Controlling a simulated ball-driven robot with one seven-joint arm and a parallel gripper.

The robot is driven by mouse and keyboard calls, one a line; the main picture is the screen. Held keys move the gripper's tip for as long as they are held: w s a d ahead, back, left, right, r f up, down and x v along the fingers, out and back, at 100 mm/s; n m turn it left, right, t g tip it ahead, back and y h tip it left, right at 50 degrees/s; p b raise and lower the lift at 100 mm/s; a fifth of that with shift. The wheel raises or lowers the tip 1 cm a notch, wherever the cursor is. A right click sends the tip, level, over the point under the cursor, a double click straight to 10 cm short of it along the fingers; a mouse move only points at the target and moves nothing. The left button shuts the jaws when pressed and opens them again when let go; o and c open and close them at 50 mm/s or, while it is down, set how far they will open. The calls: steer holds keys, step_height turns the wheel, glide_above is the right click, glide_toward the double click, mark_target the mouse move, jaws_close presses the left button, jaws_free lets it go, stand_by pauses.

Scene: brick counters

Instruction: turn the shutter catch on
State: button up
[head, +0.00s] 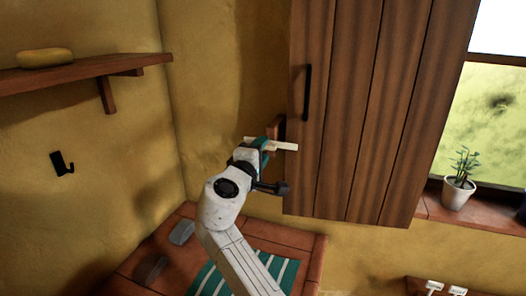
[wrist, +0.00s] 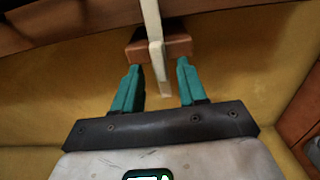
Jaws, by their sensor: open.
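The shutter catch is a cream bar (head: 284,146) on a brown wooden block (head: 279,126) at the left edge of the wooden shutter (head: 345,120). In the head view the bar lies nearly level. My gripper (head: 262,146) is at the bar and hides part of it and of the block. In the wrist view the bar (wrist: 151,20) crosses the block (wrist: 179,45), and its near end sits between the teal fingers of my gripper (wrist: 159,65). The fingers are open, with a gap to the bar on both sides.
A dark handle (head: 307,92) is on the shutter above the catch. A shelf (head: 90,75) with a yellow object (head: 45,57) and a black hook (head: 62,163) are on the left wall. A brick counter (head: 180,218) with a striped cloth (head: 285,272) lies below. A potted plant (head: 458,192) stands on the right sill.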

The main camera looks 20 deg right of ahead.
steer(key=b+v, duration=0.1)
steer(key=v, duration=0.8)
steer(key=shift+b, duration=0.4)
steer(key=shift+f, duration=0.1)
